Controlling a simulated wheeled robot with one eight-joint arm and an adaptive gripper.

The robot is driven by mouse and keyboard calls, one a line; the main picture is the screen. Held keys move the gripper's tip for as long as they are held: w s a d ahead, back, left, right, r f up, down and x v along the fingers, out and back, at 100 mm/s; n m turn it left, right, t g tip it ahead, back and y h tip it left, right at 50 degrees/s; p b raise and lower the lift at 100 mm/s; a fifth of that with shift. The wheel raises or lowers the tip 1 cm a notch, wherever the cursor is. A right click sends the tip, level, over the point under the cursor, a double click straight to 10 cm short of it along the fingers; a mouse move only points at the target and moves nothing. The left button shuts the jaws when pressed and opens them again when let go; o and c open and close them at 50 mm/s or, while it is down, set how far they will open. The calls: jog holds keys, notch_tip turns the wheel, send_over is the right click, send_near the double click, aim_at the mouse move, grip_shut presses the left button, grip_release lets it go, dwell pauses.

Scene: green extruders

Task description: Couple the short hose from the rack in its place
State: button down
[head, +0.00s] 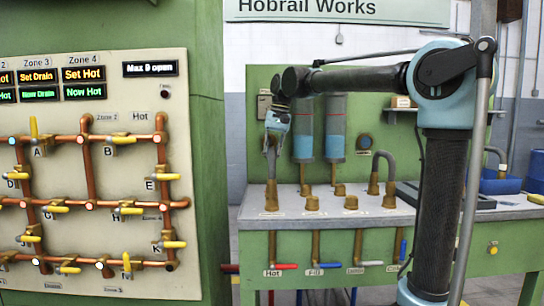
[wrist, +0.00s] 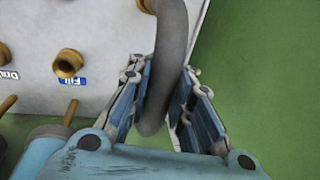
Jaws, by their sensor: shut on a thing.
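My gripper (head: 277,122) is shut on a grey hose (head: 271,160) above the left end of the bench. In the wrist view the hose (wrist: 172,50) runs between the two fingers (wrist: 160,105) and bends at its lower end. In the head view the hose hangs down to the brass port (head: 271,198) at the far left; whether it is seated there I cannot tell. The Fill port (head: 312,203) beside it is open, as it is in the wrist view (wrist: 68,64). Another brass port (head: 351,202) stands to its right, with nothing on it.
A second grey hose (head: 383,155) arches between brass fittings farther right. Two grey-blue cylinders (head: 335,130) stand against the green back panel. A blue bin (head: 500,184) and another hose end (head: 497,152) are at the right. Valve handles (head: 285,266) line the bench front.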

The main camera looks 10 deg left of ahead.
jog(key=shift+f, duration=0.45)
jog(key=c, duration=1.3)
grip_release()
jog(key=shift+c, duration=0.2)
